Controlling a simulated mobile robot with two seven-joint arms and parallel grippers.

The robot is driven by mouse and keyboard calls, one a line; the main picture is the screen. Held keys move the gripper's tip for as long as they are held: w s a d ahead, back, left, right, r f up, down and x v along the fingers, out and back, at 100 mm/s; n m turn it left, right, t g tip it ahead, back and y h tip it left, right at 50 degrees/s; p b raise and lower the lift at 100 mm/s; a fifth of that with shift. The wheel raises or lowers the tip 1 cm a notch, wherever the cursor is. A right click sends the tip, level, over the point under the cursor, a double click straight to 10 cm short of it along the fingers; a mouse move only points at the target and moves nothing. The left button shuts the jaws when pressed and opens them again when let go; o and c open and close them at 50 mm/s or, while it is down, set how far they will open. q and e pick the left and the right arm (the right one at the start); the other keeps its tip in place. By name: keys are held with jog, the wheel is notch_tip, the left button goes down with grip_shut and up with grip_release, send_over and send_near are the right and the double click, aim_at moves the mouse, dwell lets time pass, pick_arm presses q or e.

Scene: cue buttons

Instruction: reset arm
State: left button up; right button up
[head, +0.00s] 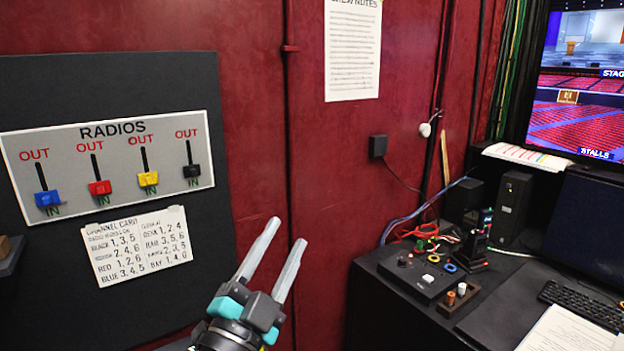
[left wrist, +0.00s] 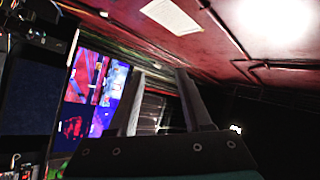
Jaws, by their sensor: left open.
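My left gripper (head: 276,252) is raised in front of the red wall in the head view, its two pale fingers apart and pointing up. Nothing is between them. The fingers also show in the left wrist view (left wrist: 160,95), dark against the room, with nothing held. The gripper is to the right of the radios panel (head: 105,133) and the channel card (head: 138,246), apart from both. My right gripper is in neither view.
The radios panel carries blue (head: 47,198), red (head: 100,187), yellow (head: 148,179) and black (head: 192,171) sliders, all near the IN end. A desk (head: 400,283) at right holds a button box (head: 425,277), speakers, a keyboard (head: 585,305) and papers. A monitor (head: 580,85) stands behind.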

pick_arm(q)
jog(key=s+a+f+n+g+y, duration=0.25)
jog(key=a+f+n+y, duration=0.2)
jog(key=f, duration=0.45)
jog(key=s+a+f+n+g+y, duration=0.1)
jog(key=a+f+n+g+y, duration=0.35)
jog(key=f, duration=0.35)
jog(key=s+a+f+n+g, duration=0.1)
jog(key=s+f+n+g, duration=0.1)
jog(key=s+f+g, duration=0.6)
jog(key=s+a+f+n+g, duration=0.2)
jog(key=s+f, duration=0.4)
jog(key=s, duration=0.6)
notch_tip(320, 180, down, 29)
jog(key=s+g+b, duration=0.2)
jog(key=s+b, duration=0.1)
jog(key=b, duration=0.4)
jog(key=s+a+f+b, duration=0.1)
jog(key=s+f+b, duration=0.2)
jog(key=s+f, duration=0.4)
jog(key=s+a+f+g+b, duration=0.1)
jog(key=s+f+b, duration=0.2)
jog(key=s+f, duration=0.5)
jog(key=shift+s+a+f+m, duration=0.15)
jog(key=shift+a+f+m, duration=0.2)
jog(key=shift+f, duration=2.65)
jog(key=shift+d, duration=0.1)
